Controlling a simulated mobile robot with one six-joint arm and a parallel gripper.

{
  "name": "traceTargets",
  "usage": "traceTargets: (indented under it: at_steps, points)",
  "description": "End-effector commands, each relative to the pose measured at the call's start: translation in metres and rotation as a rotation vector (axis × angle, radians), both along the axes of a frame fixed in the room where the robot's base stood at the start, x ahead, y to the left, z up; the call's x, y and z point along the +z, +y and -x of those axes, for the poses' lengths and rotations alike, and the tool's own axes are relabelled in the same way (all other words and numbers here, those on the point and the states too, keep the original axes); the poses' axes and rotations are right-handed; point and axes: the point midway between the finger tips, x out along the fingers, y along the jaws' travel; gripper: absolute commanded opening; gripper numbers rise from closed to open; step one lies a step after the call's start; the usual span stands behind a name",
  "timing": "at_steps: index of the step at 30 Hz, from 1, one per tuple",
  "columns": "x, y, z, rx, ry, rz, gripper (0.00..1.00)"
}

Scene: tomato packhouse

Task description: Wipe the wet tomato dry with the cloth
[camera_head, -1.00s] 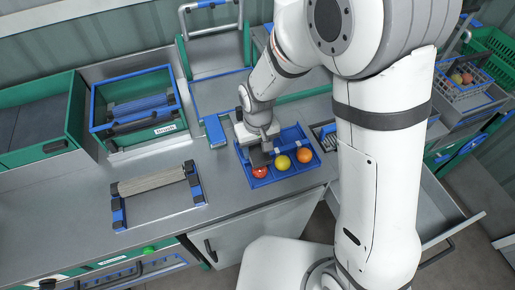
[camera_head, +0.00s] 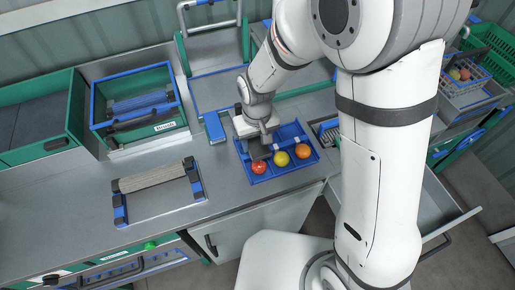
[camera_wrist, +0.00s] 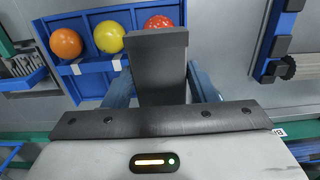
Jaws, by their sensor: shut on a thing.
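A red tomato (camera_head: 258,167) sits in the left compartment of a blue divided tray (camera_head: 262,178). In the wrist view the red tomato (camera_wrist: 158,22) has small pale specks like water drops, and the dark held piece partly hides it. A yellow tomato (camera_head: 281,159) and an orange tomato (camera_head: 303,151) sit in the other compartments. My gripper (camera_wrist: 160,85) is shut on a dark grey block-like piece, seemingly the cloth (camera_wrist: 158,65). The held cloth is just behind the red tomato in the head view; I cannot tell whether they touch.
A blue-rimmed green bin (camera_head: 177,98) stands at the back left. A rack with a grey roll (camera_head: 155,178) lies on the counter to the left. A flat blue item (camera_head: 214,128) lies left of my gripper.

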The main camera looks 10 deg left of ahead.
Motion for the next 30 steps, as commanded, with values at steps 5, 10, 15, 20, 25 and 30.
traceTargets:
  at_steps: [5, 10, 15, 20, 25, 30]
  points:
    - [-0.015, -0.003, 0.005, 0.0, -0.003, -0.002, 0.34]
    - [-0.033, -0.006, 0.011, 0.001, -0.005, -0.003, 0.34]
    - [-0.047, -0.01, 0.016, 0.001, -0.01, -0.007, 0.34]
    - [-0.052, -0.011, 0.019, 0.001, -0.011, -0.008, 0.34]
    - [-0.051, -0.012, 0.02, 0.001, -0.011, -0.008, 0.34]
    - [-0.051, -0.012, 0.02, 0.001, -0.011, -0.008, 0.34]
